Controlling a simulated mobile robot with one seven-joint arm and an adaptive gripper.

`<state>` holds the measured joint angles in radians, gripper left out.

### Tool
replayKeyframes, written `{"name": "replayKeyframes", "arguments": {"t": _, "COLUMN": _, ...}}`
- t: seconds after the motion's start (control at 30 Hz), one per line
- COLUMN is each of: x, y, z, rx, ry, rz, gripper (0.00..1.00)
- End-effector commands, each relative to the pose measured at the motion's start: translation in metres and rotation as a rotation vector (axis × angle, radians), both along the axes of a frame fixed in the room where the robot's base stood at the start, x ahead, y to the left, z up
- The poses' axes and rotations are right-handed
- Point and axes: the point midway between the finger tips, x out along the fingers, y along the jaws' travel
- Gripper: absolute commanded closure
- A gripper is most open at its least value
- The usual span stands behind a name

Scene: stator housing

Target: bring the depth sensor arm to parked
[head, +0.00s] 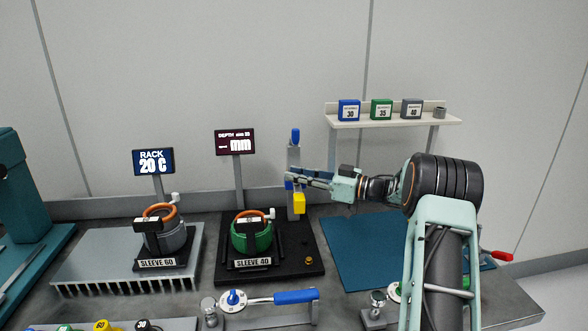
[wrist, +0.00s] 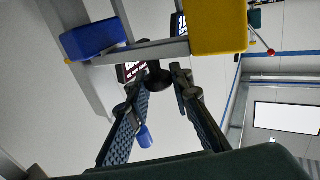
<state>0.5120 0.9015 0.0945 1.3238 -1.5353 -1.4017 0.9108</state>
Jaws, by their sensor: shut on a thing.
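The depth sensor arm shows in the wrist view as a grey bar (wrist: 140,50) with a yellow block (wrist: 218,25), a blue block (wrist: 92,38) and a black round knob (wrist: 158,78). My gripper (wrist: 161,80) has its fingertips closed around the black knob. In the head view, my gripper (head: 290,178) reaches in from the right at the upright grey post (head: 294,158). The post has a blue top (head: 295,135), and the yellow block (head: 299,203) hangs low beside it. My fingers partly hide the bar there. The depth display (head: 235,142) shows a dash before mm.
A green sleeve 40 housing (head: 251,236) stands on the black base left of the post. A sleeve 60 housing (head: 170,235) is on the ribbed rack. A blue-handled tool (head: 295,297) lies in front. A shelf (head: 395,121) with boxes is behind; the teal mat (head: 350,265) is mostly clear.

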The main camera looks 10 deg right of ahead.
Motion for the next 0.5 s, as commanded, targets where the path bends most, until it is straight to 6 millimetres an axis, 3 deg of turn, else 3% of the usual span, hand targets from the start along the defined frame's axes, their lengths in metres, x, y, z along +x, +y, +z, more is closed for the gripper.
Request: {"name": "replayKeyframes", "arguments": {"t": 0.5, "x": 0.0002, "y": -0.0048, "z": 0.0015, "rx": 0.001, "ry": -0.003, "rz": 0.073, "gripper": 1.00}}
